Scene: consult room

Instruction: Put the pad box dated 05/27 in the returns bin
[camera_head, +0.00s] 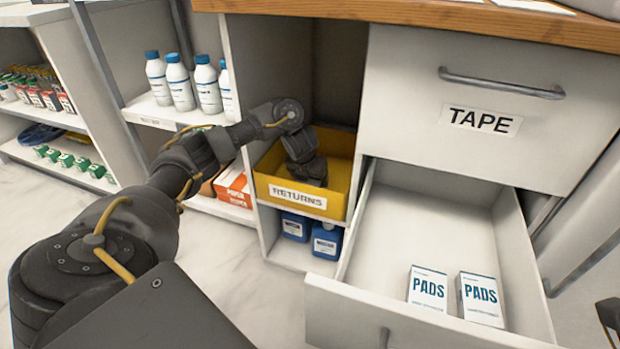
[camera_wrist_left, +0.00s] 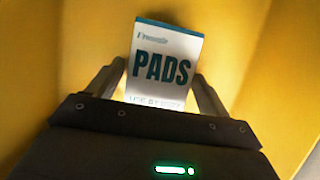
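The returns bin (camera_head: 341,171) is a yellow open box labelled RETURNS in a cubby. My left gripper (camera_head: 307,170) is down inside it. In the left wrist view, a white and teal pad box (camera_wrist_left: 165,66) is between the fingertips of my left gripper (camera_wrist_left: 160,80), which appear to touch its sides, with yellow bin walls around it. Its use-by line is blurred and partly covered, so the date is unreadable. Two more pad boxes (camera_head: 427,288) (camera_head: 481,299) stand in the open drawer (camera_head: 420,235); their small print is unreadable. Part of my right gripper (camera_head: 608,313) shows at the right edge.
The open drawer juts out below the closed TAPE drawer (camera_head: 480,120). Blue bottles (camera_head: 326,241) stand under the bin. White bottles (camera_head: 181,82) and an orange box (camera_head: 234,186) are on shelves to the left. A wooden counter (camera_head: 420,20) overhangs the cubby.

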